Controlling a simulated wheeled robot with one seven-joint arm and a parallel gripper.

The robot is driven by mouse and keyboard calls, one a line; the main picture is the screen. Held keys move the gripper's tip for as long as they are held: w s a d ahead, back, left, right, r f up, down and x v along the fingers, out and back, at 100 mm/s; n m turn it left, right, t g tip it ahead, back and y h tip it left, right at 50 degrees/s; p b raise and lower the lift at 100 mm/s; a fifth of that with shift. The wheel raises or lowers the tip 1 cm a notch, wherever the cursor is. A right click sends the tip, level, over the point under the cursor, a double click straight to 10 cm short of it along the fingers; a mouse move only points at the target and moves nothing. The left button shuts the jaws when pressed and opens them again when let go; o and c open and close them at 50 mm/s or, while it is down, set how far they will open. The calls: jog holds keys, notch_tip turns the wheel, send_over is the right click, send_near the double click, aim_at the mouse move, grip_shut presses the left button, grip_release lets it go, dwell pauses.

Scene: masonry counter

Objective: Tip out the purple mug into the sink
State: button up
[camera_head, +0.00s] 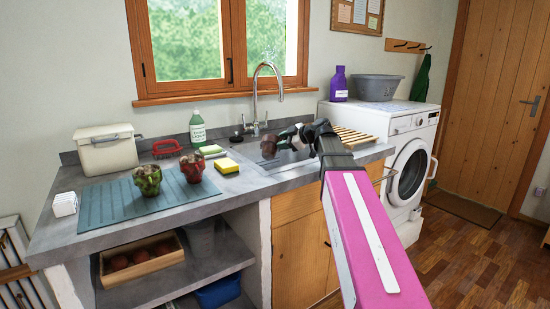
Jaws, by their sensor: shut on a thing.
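My pink arm reaches from the lower right to the sink (288,158), which is set in the grey counter. My gripper (275,141) is shut on a small dark purple-brown mug (268,149) and holds it over the left part of the sink, below the tap. The mug looks tilted, but its opening and contents are too small to make out. My wrist and gripper hide part of the sink behind them.
The tall tap (256,105) stands right behind the mug. A yellow sponge (226,165), a green soap bottle (197,128) and two red-green mugs on a teal mat (110,203) are to the left. A wooden rack (354,136) lies right of the sink.

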jog(key=shift+w+d+f+m+g, duration=0.1)
jog(key=shift+w+f+m+g, duration=0.2)
jog(key=shift+m+g, duration=0.15)
dwell(0.5)
jog(key=shift+w+d+r+m+g, duration=0.15)
jog(key=shift+w+r+m+g, duration=0.25)
jog(key=shift+m, duration=0.15)
dwell(0.8)
jog(key=shift+w+d+f+m+g+y, duration=0.15)
jog(key=shift+w+f+m+g, duration=0.15)
jog(key=shift+w, duration=0.2)
jog(key=shift+w+d+f+m+g+y, duration=0.15)
jog(key=shift+w+f+m, duration=0.1)
jog(key=shift+w, duration=0.25)
jog(key=shift+w+d+r+m+g+p, duration=0.2)
jog(key=shift+w+m+g+p, duration=0.1)
jog(key=shift+w+m+g, duration=0.2)
dwell(1.2)
